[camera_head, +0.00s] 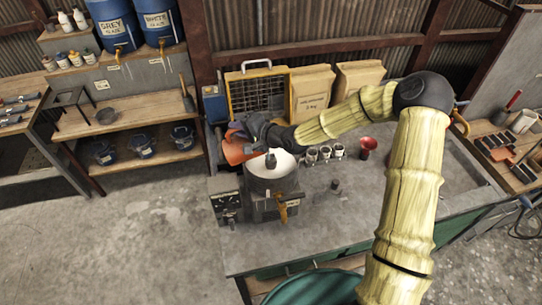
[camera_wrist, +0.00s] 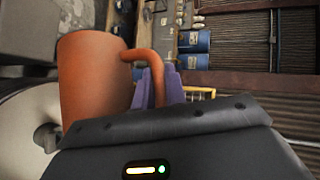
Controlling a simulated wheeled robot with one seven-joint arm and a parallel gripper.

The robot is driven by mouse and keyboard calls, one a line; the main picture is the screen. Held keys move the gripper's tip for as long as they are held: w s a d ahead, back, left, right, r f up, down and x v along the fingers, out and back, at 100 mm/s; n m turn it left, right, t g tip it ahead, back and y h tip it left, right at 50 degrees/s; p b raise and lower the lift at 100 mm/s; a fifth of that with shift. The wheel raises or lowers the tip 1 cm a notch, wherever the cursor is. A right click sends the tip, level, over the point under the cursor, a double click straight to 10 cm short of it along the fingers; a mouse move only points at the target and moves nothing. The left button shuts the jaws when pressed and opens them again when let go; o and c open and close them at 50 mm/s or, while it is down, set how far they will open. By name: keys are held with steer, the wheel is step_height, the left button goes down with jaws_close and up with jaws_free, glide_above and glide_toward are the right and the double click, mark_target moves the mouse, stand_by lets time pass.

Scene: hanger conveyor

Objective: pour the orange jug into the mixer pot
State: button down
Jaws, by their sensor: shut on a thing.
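The orange jug (camera_head: 236,150) is held at the left rim of the mixer pot and looks tilted in the head view. In the wrist view the jug (camera_wrist: 92,85) fills the left middle, with its curved handle on the right. My gripper (camera_wrist: 154,88) has purple fingers shut on the jug's handle. In the head view my gripper (camera_head: 243,129) is at the end of the arm, partly hidden by the wrist. The mixer pot (camera_head: 262,183) is round and pale inside, with a dark mixing head above it. Its pale rim (camera_wrist: 22,115) also shows in the wrist view. I cannot see any liquid flowing.
Behind the pot stand a yellow-framed grille (camera_head: 258,95) and paper sacks (camera_head: 312,92). Small cups (camera_head: 325,153) and a red funnel-like cup (camera_head: 368,144) stand right of the pot. The grey bench (camera_head: 330,220) is mostly clear at its front. Blue glaze barrels (camera_head: 115,25) stand on the left shelf.

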steer(key=shift+d, duration=0.1)
steer(key=shift+w+d+f+m+y, duration=0.2)
steer(key=shift+d+m+y, duration=0.1)
steer(key=shift+d+y, duration=0.15)
steer(key=shift+d+f, duration=0.2)
stand_by(0.9)
steer(key=shift+w+d+f+m+y, duration=0.1)
steer(key=shift+d+m+y, duration=0.2)
steer(key=shift+y, duration=0.05)
steer(key=shift+d+f+t+b, duration=0.1)
steer(key=shift+d+t+b, duration=0.25)
steer(key=shift+b, duration=0.1)
stand_by(0.5)
steer(key=shift+w+d+m+y, duration=0.2)
steer(key=shift+d+m+y, duration=0.2)
steer(key=shift+d+b, duration=0.1)
steer(key=shift+b, duration=0.2)
